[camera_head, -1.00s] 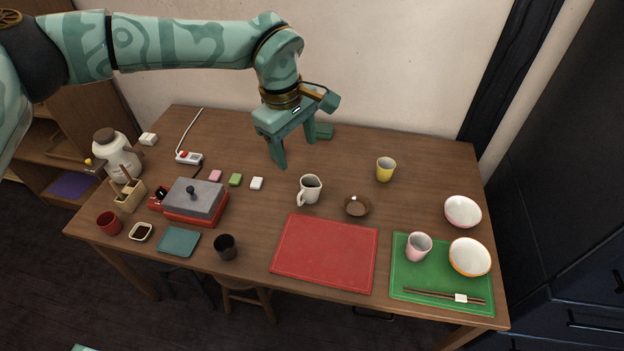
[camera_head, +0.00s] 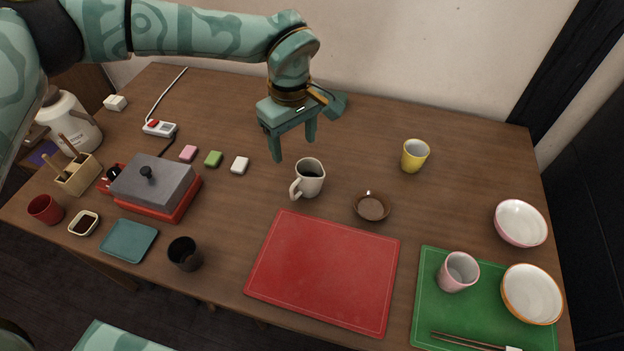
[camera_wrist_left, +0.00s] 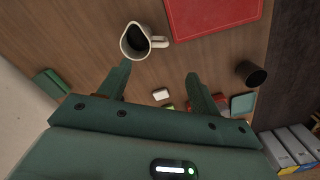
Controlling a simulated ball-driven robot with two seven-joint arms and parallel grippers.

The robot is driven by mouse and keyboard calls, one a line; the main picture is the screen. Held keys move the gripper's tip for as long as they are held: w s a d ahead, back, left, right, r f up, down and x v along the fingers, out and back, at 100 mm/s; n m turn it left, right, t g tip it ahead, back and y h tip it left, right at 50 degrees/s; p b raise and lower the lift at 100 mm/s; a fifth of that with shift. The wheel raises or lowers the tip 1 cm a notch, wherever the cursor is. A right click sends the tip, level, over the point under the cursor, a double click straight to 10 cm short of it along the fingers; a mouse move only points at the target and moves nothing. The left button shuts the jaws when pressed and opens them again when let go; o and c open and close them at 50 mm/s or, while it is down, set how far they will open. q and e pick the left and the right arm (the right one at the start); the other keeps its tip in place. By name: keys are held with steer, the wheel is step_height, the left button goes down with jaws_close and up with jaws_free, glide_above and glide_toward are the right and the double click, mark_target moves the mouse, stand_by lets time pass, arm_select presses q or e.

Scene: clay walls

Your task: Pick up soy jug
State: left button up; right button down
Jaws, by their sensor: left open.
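The soy jug (camera_head: 311,184) is a small cream jug with dark liquid inside and a handle towards the lower left. It stands upright on the wooden table (camera_head: 220,210), behind the red mat. It also shows in the left wrist view (camera_wrist_left: 133,43), just beyond the left fingertip, with its handle pointing right. My left gripper (camera_head: 295,150) is open and empty, fingers pointing down, above and behind the jug and apart from it. It also shows in the left wrist view (camera_wrist_left: 158,70). My right gripper is not in view.
A red mat (camera_head: 325,270) lies in front of the jug. A brown bowl (camera_head: 372,207) and yellow cup (camera_head: 414,156) stand to its right. Small pink, green and white blocks (camera_head: 240,165) and a red-based grill (camera_head: 155,185) lie left. The wall (camera_head: 430,50) rises behind.

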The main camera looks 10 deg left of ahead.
arm_select(q)
steer(key=b, duration=0.3)
glide_above(298, 196)
step_height(298, 196, down, 11)
steer(key=shift+f, duration=0.1)
step_height(298, 196, down, 6)
steer(key=shift+r+b, duration=0.15)
steer(key=shift+b, duration=0.95)
steer(key=shift+r, duration=0.1)
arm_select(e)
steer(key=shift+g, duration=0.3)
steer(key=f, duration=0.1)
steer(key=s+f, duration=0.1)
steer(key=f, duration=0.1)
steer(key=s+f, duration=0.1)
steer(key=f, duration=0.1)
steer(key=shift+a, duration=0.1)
arm_select(q)
steer(key=c, duration=1.3)
